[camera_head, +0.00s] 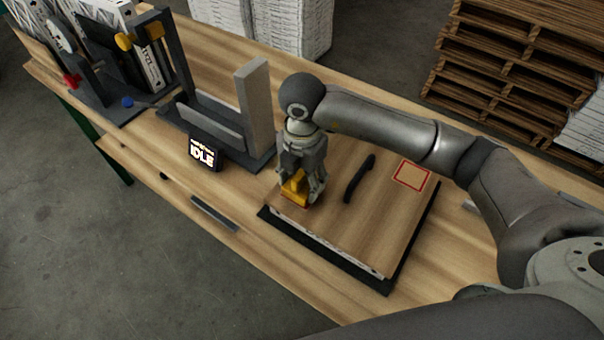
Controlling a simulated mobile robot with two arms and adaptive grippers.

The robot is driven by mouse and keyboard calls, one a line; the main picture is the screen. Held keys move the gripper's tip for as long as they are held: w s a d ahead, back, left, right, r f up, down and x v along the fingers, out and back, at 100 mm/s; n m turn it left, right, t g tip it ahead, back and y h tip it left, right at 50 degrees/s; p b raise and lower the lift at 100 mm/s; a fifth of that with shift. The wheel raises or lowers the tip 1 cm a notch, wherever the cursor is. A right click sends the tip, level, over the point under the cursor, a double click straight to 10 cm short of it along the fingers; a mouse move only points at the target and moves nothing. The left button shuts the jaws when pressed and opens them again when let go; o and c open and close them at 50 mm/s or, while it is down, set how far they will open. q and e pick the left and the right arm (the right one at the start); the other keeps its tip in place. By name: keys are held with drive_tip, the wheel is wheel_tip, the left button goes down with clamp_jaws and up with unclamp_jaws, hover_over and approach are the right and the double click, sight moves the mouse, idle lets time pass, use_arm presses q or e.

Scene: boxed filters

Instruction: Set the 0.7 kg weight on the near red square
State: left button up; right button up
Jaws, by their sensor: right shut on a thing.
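My right gripper (301,190) points down over the left part of the wooden board (340,237). It is shut on a yellow weight (294,188), which is at the board's surface. I cannot tell whether the weight rests on the board or is just above it. A bit of red shows at the weight's foot; most of what lies there is hidden by the weight and the fingers. A red-outlined square (412,175) lies bare at the board's right end. My left gripper is not in view.
A dark handle (359,178) stands up from the board between weight and bare square. A small "IDLE" display (205,153) and a grey fixture with an upright post (254,110) stand left of the board. Pallets (520,60) are beyond the bench.

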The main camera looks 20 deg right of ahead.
sight(302, 172)
drive_tip(key=shift+f+b, duration=0.2)
drive_tip(key=shift+b, duration=0.1)
drive_tip(key=o, duration=1.6)
drive_tip(key=shift+r, duration=0.1)
drive_tip(key=shift+r, duration=0.45)
wheel_tip(302, 172, up, 9)
drive_tip(key=shift+r+b, duration=0.1)
drive_tip(key=shift+b, duration=0.8)
drive_tip(key=shift+r, duration=1.05)
